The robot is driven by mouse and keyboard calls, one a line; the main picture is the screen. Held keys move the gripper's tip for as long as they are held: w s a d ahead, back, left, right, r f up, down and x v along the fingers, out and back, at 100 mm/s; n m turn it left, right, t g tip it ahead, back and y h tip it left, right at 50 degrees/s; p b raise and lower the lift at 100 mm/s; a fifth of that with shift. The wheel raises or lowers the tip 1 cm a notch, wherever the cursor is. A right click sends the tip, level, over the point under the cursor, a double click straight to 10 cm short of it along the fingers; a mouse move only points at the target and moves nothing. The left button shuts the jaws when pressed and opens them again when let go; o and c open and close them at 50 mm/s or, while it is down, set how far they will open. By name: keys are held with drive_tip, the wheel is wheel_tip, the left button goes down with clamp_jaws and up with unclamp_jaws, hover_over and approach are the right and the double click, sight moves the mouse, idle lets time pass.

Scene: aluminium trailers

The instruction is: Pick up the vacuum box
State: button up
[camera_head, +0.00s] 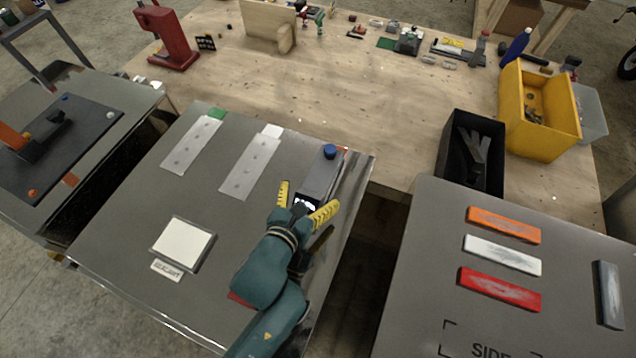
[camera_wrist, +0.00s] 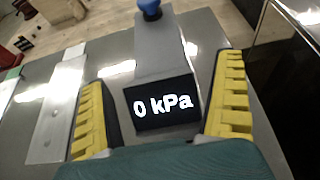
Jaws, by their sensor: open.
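The vacuum box (camera_head: 319,178) is a long grey box with a blue knob on its far end, lying on the metal trailer top (camera_head: 130,235) near its right edge. In the wrist view its dark display (camera_wrist: 162,103) reads "0 kPa", and the blue knob (camera_wrist: 149,8) is at the top. My gripper (camera_head: 305,203) is open, with yellow ribbed fingers on either side of the near end of the box. In the wrist view my gripper (camera_wrist: 163,105) shows gaps between both fingers and the display. I cannot tell how far the fingertips reach down beside it.
Two light strips (camera_head: 250,165) and a white square pad (camera_head: 183,243) lie left of the box. A gap separates this trailer from the right one with orange, white and red bars (camera_head: 502,248). A wooden table (camera_head: 340,90) behind holds a black bin (camera_head: 447,150) and yellow bin (camera_head: 508,110).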

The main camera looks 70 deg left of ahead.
drive_tip(key=shift+w+a+f, duration=0.25)
drive_tip(key=shift+w+a, duration=0.1)
drive_tip(key=shift+a, duration=0.1)
drive_tip(key=c, duration=1.3)
drive_tip(key=shift+r, duration=0.2)
drive_tip(key=shift+c, duration=0.3)
wheel_tip(320, 180, up, 10)
drive_tip(key=shift+p, duration=0.65)
